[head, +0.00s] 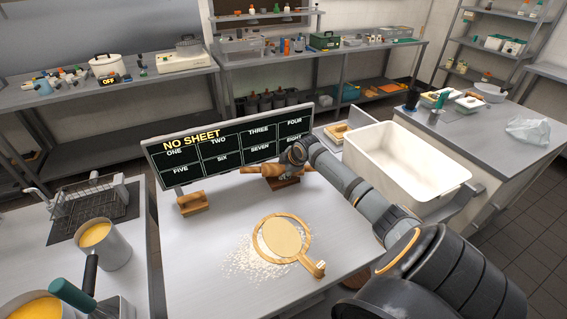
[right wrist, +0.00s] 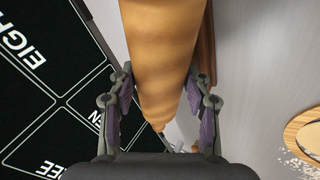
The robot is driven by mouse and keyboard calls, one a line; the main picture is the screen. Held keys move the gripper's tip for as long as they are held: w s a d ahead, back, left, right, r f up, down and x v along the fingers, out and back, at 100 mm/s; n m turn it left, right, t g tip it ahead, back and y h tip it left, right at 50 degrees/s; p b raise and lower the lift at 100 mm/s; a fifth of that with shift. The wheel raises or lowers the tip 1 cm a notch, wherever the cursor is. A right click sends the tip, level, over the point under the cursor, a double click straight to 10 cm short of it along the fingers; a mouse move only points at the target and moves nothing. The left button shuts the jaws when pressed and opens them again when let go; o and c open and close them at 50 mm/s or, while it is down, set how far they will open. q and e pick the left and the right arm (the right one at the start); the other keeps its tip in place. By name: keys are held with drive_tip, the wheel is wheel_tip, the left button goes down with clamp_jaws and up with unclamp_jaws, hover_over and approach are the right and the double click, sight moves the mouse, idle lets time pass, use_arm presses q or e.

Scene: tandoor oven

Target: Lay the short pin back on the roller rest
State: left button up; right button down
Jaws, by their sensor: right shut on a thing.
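The short pin (head: 262,170) is a tan wooden rolling pin, lying roughly level in front of the black board. My right gripper (head: 287,167) is shut around its middle. In the right wrist view the pin (right wrist: 165,50) runs between the purple finger pads of the gripper (right wrist: 163,100), one pad on each side. The roller rest (head: 285,184) is a dark brown wooden piece just below the pin, partly hidden by it and by my arm. I cannot tell whether the pin touches it. My left gripper is not in view.
The black menu board (head: 230,150) stands close behind the pin. A small wooden block (head: 193,204) sits left. A round board with dough (head: 282,237) lies on floured worktop in front. A white tub (head: 405,160) stands right. The worktop's front left is clear.

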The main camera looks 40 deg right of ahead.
drive_tip(key=shift+f, duration=0.3)
idle(0.4)
drive_tip(key=shift+f+b, duration=0.15)
drive_tip(key=shift+b, duration=0.2)
drive_tip(key=c, duration=0.5)
unclamp_jaws()
drive_tip(key=o, duration=0.5)
drive_tip(key=shift+f, duration=0.1)
drive_tip(key=shift+s+r+p, duration=0.3)
drive_tip(key=shift+r+p, duration=0.35)
drive_tip(key=shift+p, duration=0.2)
drive_tip(key=p+v, duration=0.7)
drive_tip(key=p, duration=0.3)
drive_tip(key=shift+s+a+r+p, duration=0.15)
drive_tip(key=shift+s+r+p, duration=0.15)
drive_tip(key=shift+p, duration=0.1)
